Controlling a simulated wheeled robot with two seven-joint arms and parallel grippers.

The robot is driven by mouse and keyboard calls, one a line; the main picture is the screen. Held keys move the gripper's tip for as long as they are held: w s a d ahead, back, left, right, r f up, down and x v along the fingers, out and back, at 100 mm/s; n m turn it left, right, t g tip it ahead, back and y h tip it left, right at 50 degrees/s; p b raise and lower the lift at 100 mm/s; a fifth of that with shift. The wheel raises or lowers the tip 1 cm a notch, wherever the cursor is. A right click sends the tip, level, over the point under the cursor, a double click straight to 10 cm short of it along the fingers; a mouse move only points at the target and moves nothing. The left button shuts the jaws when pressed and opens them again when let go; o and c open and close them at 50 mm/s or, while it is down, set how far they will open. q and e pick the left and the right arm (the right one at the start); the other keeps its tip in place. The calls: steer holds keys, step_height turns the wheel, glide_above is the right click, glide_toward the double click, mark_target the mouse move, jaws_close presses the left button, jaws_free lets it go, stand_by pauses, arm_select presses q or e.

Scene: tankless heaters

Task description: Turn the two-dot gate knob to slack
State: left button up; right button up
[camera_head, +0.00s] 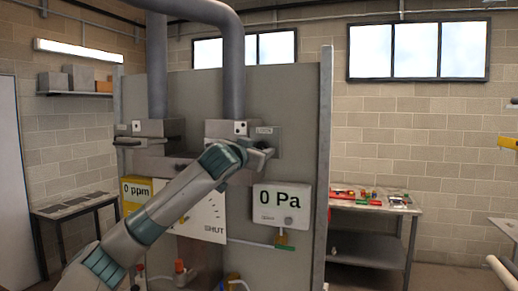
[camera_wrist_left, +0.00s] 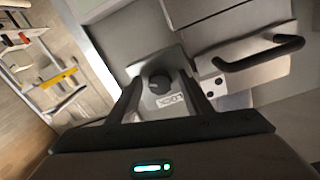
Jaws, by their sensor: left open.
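The two-dot gate box (camera_head: 226,129) sits on the upper grey panel under a thick pipe, with a small lettered plate (camera_head: 264,131) to its right. In the left wrist view, two black dots (camera_wrist_left: 214,87) mark the box beside a dark bar handle (camera_wrist_left: 262,55). A round dark knob (camera_wrist_left: 160,83) stands on a grey plate with a small printed label (camera_wrist_left: 169,100). My left gripper (camera_head: 262,152) is at this plate. In the wrist view its open fingers (camera_wrist_left: 160,90) lie on either side of the knob, with gaps visible. The knob is hidden in the head view.
A one-dot box (camera_head: 150,129) is left on the panel. Below are a yellow 0 ppm display (camera_head: 137,189), a white dial board (camera_head: 207,220) partly behind my arm, and a 0 Pa display (camera_head: 282,205). A side table (camera_head: 395,210) stands right.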

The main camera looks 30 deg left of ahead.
arm_select(q)
steer(key=c, duration=1.1)
steer(key=shift+o, duration=0.2)
